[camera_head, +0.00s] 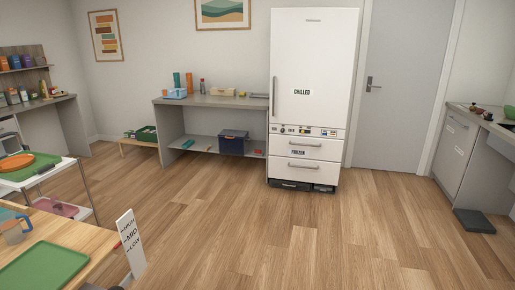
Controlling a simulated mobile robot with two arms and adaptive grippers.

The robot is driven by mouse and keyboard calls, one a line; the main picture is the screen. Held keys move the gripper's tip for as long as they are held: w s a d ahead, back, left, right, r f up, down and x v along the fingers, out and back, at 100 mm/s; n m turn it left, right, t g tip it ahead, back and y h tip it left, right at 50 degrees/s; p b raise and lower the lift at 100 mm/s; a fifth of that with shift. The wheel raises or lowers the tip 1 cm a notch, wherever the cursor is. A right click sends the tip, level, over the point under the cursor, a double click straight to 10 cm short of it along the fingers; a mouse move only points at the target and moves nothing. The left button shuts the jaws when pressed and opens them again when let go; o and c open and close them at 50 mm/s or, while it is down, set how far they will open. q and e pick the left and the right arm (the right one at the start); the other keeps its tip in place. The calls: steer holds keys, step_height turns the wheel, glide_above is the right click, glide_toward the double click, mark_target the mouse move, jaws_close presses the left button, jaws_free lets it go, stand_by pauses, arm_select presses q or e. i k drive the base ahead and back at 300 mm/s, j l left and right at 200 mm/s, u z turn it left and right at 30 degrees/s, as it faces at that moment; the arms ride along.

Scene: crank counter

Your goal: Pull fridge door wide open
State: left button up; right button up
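The white fridge (313,60) stands against the back wall, right of the middle of the head view. Its tall upper door, with a "CHILLED" label, looks shut. A vertical grey handle (273,96) runs along the lower left edge of that door. Below it are a strip of small controls (305,131) and two drawers with horizontal handles; the lower label reads "FROZEN" (297,152). Both drawers look shut. Neither of my grippers shows in the view.
A grey shelf table (215,101) stands just left of the fridge, with a grey door (400,90) to its right. A wooden table (85,240) and a cart (85,185) are at the near left. A grey counter (480,120) is at the right. The wooden floor (290,230) before the fridge is clear.

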mark_target(312, 50)
steer(key=i, duration=3.8)
